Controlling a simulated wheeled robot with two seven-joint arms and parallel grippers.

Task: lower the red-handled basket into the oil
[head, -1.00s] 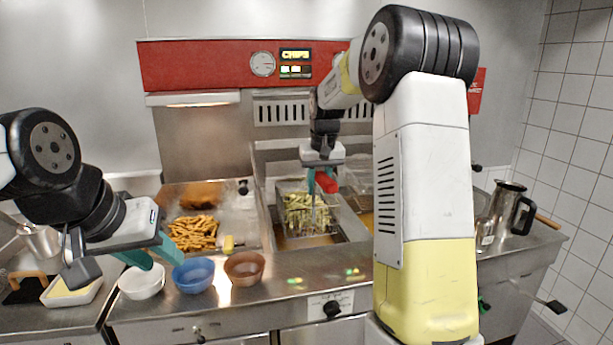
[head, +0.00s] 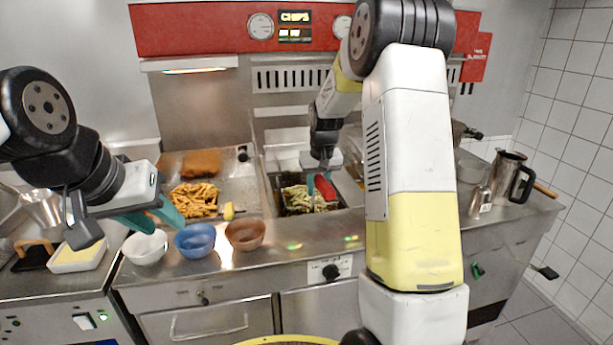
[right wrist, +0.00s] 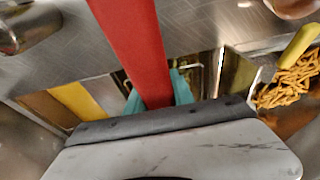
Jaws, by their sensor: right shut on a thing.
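The red-handled basket, filled with pale uncooked chips (head: 298,199), sits low inside the left fryer well, its mesh mostly below the rim. Its red handle (head: 325,187) also fills the upper middle of the right wrist view (right wrist: 130,42). My right gripper (head: 317,178) is shut on that handle, teal fingers on either side of it. The oil around the basket is dark and hard to make out, so I cannot tell how deep the basket sits. My left gripper (head: 150,216) is open and empty above the bowls at the left.
Cooked chips (head: 195,199) lie in the tray left of the well. White (head: 145,247), blue (head: 195,240) and brown (head: 245,235) bowls line the front counter. A metal jug (head: 508,176) stands at right. My right arm hides the fryer's right part.

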